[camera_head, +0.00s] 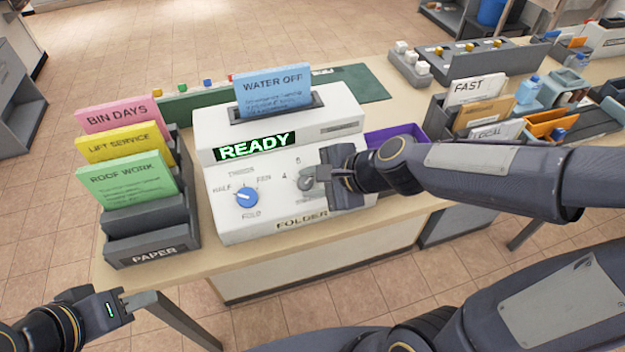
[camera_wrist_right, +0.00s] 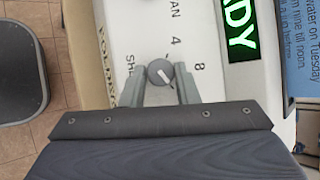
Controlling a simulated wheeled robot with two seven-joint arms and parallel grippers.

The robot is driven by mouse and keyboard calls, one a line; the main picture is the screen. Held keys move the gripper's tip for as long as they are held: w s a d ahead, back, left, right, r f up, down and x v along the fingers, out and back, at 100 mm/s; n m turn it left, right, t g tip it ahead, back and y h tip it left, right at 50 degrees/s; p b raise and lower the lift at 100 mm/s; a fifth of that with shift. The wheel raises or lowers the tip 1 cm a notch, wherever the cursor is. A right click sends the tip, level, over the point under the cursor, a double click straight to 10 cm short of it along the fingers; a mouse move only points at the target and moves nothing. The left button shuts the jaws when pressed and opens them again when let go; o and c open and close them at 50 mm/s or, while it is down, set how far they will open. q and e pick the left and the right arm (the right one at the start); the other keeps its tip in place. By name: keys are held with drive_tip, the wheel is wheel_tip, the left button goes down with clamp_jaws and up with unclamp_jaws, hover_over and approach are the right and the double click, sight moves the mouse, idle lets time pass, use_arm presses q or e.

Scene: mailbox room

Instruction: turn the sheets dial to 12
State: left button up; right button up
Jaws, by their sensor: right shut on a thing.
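The sheets dial (camera_wrist_right: 159,73) is a small round grey knob with a white mark on the white folder machine (camera_head: 230,178). In the right wrist view its mark slants toward the lower right, away from the printed 4 and below the 8. The 12 is hidden. My right gripper (camera_head: 322,182) is at the dial, with its two fingers shut on the knob's sides; these also show in the right wrist view (camera_wrist_right: 160,92). In the head view the gripper covers much of the dial. My left gripper (camera_head: 128,303) is low at the left, away from the machine; its finger gap is unclear.
A blue fold knob (camera_head: 246,197) sits left of the dial. The display (camera_head: 254,147) reads READY, and a blue WATER OFF sheet (camera_head: 272,90) stands in the top slot. A paper rack (camera_head: 150,245) stands at left, and a purple tray (camera_head: 397,136) lies behind my right gripper.

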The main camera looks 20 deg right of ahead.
drive_tip(key=o, duration=1)
drive_tip(key=shift+r, duration=0.1)
drive_tip(key=p+v, duration=0.3)
drive_tip(key=v, duration=0.4)
drive_tip(key=shift+s+d+r, duration=0.15)
drive_tip(key=shift+s+d, duration=0.1)
